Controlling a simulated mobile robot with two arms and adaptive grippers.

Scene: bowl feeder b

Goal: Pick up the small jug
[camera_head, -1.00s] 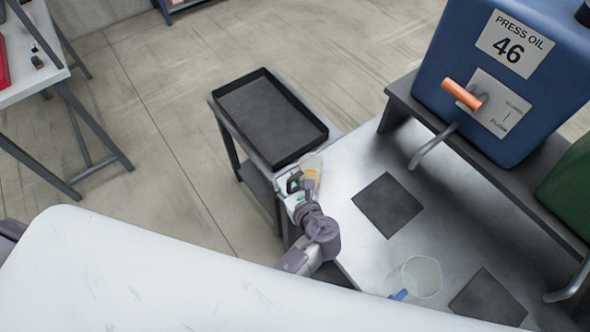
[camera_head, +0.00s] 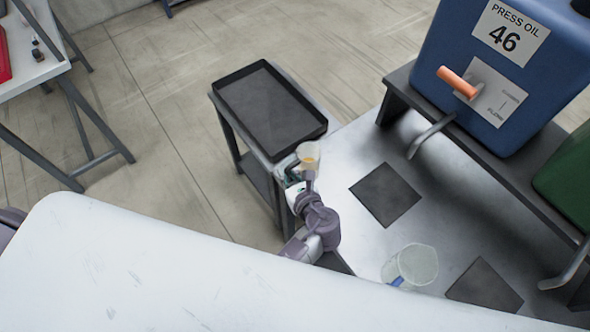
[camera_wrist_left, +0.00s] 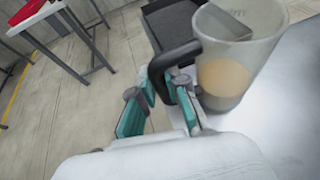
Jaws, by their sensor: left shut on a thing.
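The small jug (camera_head: 309,152) is a clear cup with amber liquid in its lower part. It is at the left corner of the metal table, near the black tray. In the left wrist view the small jug (camera_wrist_left: 226,75) is right of the fingers, with a dark handle. My left gripper (camera_head: 294,178) is shut on that handle. Its teal fingers show in the left wrist view (camera_wrist_left: 160,105), one on each side of the handle's lower part. Whether the jug's base touches the table is hard to tell. My right gripper is not in view.
A larger clear jug with a blue handle (camera_head: 418,264) stands on the metal table (camera_head: 350,228). Two dark square mats (camera_head: 385,194) lie there. A blue oil tank (camera_head: 480,95) with a spout stands on a rack at right. A black tray (camera_head: 318,134) sits on a cart behind.

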